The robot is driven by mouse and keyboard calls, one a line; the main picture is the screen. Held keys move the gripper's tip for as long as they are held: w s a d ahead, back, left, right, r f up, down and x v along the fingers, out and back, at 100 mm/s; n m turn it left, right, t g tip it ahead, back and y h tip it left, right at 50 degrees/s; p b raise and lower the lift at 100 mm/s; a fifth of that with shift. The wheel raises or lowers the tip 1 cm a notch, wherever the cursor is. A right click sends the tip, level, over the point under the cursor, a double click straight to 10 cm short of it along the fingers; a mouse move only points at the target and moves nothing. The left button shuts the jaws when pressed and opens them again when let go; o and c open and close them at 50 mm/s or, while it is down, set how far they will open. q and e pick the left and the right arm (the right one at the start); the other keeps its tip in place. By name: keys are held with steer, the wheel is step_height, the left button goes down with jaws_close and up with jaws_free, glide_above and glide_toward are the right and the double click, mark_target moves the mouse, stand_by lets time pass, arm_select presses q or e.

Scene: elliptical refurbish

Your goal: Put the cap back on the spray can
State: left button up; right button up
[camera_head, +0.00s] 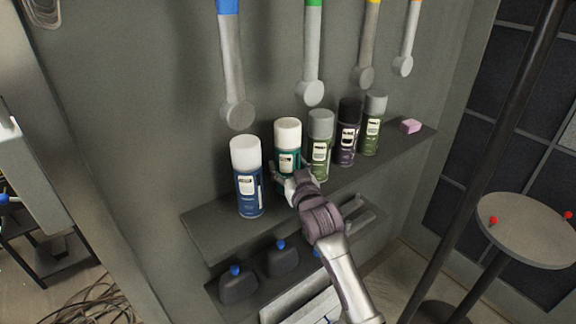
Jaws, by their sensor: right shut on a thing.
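A teal spray can (287,158) with a white cap (288,131) stands upright on the dark shelf (215,239), second from the left in a row of several cans. My right gripper (291,173) is at the front of this can's lower part, with a finger on each side, shut on it. The can's lower front is hidden by the gripper. The cap sits on top of the can; I cannot tell how firmly. My left gripper is not in view.
Close by stand a blue can (249,195) with a white cap, a green can (319,152), a purple can (346,145) and another green can (371,135). A pink block (411,126) lies at the shelf's right end. Grey-headed tools hang above. A round table (528,229) is at right.

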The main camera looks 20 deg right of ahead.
steer(key=o, duration=1.3)
steer(key=shift+f, duration=0.15)
steer(key=shift+o, duration=0.6)
steer(key=shift+r, duration=0.3)
steer(key=s+b, duration=0.2)
steer(key=s, duration=1)
steer(key=shift+d, duration=0.2)
steer(key=shift+f, duration=0.15)
